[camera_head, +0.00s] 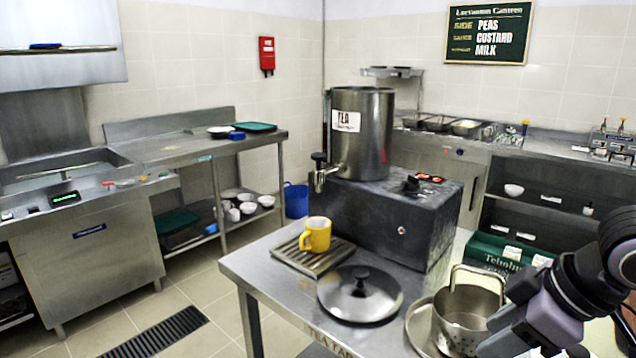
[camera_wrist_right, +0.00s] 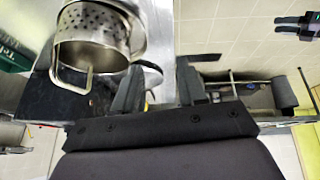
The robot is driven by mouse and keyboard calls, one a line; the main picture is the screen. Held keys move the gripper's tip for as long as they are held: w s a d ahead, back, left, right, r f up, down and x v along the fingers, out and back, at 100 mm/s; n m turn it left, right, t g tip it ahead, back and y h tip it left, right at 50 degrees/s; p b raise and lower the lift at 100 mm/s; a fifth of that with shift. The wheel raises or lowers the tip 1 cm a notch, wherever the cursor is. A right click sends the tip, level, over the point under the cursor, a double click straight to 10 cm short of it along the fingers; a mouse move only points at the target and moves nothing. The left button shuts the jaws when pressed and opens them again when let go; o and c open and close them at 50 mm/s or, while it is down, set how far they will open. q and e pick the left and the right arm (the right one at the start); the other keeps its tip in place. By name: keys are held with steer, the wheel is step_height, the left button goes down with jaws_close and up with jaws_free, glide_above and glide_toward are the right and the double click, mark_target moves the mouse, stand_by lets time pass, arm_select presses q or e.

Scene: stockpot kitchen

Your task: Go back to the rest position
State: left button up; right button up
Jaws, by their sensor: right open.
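My right gripper (camera_head: 530,322) is at the lower right of the head view, just right of the perforated metal basket (camera_head: 462,322). In the right wrist view its two dark fingers (camera_wrist_right: 160,88) stand apart with nothing between them. The basket (camera_wrist_right: 95,40) shows beside them there, apart from the fingers. It stands on a round metal tray (camera_head: 416,328), its wire handle up. A dark pronged shape (camera_wrist_right: 297,25) at the upper right of the wrist view looks like my left gripper; its jaw opening is unclear. The left gripper does not show in the head view.
The steel table (camera_head: 262,272) holds a tea urn (camera_head: 362,130) on a dark box, a yellow mug (camera_head: 316,235) on a slatted drip tray, and a round lid (camera_head: 358,294). A green box (camera_head: 490,250) stands behind the basket. Open floor lies left of the table.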

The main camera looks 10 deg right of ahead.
steer(key=s+a+f+m, duration=0.1)
steer(key=s+a+f, duration=0.1)
steer(key=a+f, duration=0.35)
steer(key=s+a+f+m, duration=0.1)
steer(key=s+a+f, duration=0.1)
steer(key=f, duration=0.7)
steer(key=s+d+f+m+g+h, duration=0.1)
steer(key=s+f+m+h, duration=0.15)
steer(key=s+f, duration=0.3)
steer(key=s+d+f+m+h, duration=0.1)
steer(key=s+f+m, duration=0.25)
steer(key=s, duration=0.35)
steer(key=w+a+f+n+t+y+p, duration=0.1)
steer(key=w+a+f+t+y, duration=0.1)
steer(key=w+f+t, duration=0.4)
step_height(320, 180, down, 2)
steer(key=shift+w+a+f+t+p, duration=0.1)
steer(key=shift+w+a+t+p, duration=0.15)
steer(key=shift+t+p, duration=0.15)
